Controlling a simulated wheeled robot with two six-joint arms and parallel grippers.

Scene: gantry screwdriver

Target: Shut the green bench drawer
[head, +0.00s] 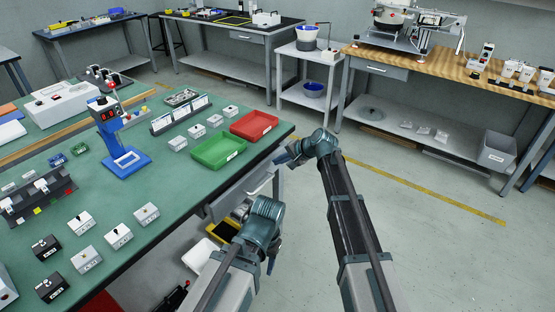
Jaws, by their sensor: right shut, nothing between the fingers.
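The green bench (180,185) fills the left of the head view. Its grey drawer (238,190) shows under the bench's right-hand edge, with a pale bar handle (263,183) on its front. I cannot tell how far the drawer stands out, as my grippers partly cover that area. My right gripper (281,158) is shut and empty, close to the bench edge at the drawer's far end; contact cannot be made out. My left gripper (271,264) points down in front of the bench, nearer to me, and its jaws are not clear.
A green tray (218,152) and a red tray (254,125) sit near the bench edge. A blue stand (125,160) with a screwdriver unit is farther in. Below the bench are a yellow-black tray (222,231) and a white bin (199,256). Open floor (440,230) lies right.

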